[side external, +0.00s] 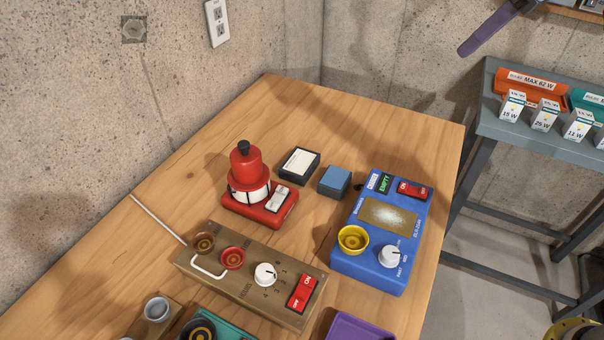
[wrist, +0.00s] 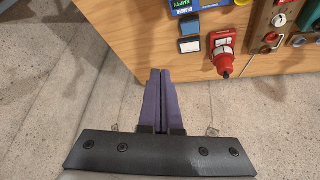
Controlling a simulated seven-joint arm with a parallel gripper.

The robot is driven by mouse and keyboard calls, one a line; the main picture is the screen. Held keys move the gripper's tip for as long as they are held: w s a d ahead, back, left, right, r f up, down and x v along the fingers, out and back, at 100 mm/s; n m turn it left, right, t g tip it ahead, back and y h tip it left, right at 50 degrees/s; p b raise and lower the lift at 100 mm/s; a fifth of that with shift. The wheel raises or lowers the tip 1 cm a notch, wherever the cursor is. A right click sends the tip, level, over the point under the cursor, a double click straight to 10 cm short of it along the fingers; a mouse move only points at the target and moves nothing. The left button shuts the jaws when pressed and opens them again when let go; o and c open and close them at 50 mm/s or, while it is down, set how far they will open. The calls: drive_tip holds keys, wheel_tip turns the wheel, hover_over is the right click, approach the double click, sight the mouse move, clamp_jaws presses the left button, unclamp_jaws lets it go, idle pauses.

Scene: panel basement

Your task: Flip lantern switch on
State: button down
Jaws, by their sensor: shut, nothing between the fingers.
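The red lantern (side external: 247,170) stands upright on the wooden table, with a dark knob on top and a pale band around its lower part. A whitish rocker switch (side external: 279,198) sits on its red base; I cannot tell which way it is set. In the wrist view the lantern (wrist: 224,66) is right of centre near the table edge. My gripper (side external: 466,50), with purple fingers, is high at the upper right of the side view, well away from the lantern. In the wrist view my gripper (wrist: 160,72) is shut and empty.
A blue box (side external: 372,275) with a red switch and a brown panel (side external: 245,292) with knobs and a red switch flank the lantern. Two small blocks (side external: 300,165) lie behind it. A grey shelf (side external: 500,135) with cartons stands at the right; concrete walls are behind.

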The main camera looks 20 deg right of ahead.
drive_tip(key=w+a+f+n+g, duration=0.1)
drive_tip(key=w+a+f, duration=0.1)
drive_tip(key=w+a, duration=0.3)
drive_tip(key=w+a+f+n, duration=0.1)
drive_tip(key=w+a+f, duration=0.15)
drive_tip(key=a, duration=0.55)
drive_tip(key=n+g, duration=0.2)
hover_over(282, 188)
drive_tip(key=s+d, duration=0.2)
drive_tip(key=s, duration=0.2)
wheel_tip(282, 188, down, 10)
drive_tip(key=shift+w+a+f, duration=0.1)
drive_tip(key=shift+w+a, duration=0.1)
drive_tip(key=x, duration=1.2)
drive_tip(key=shift+s+d+f, duration=0.15)
drive_tip(key=shift+d+f, duration=0.05)
drive_tip(key=shift+f, duration=0.8)
drive_tip(key=shift+d+f, duration=0.1)
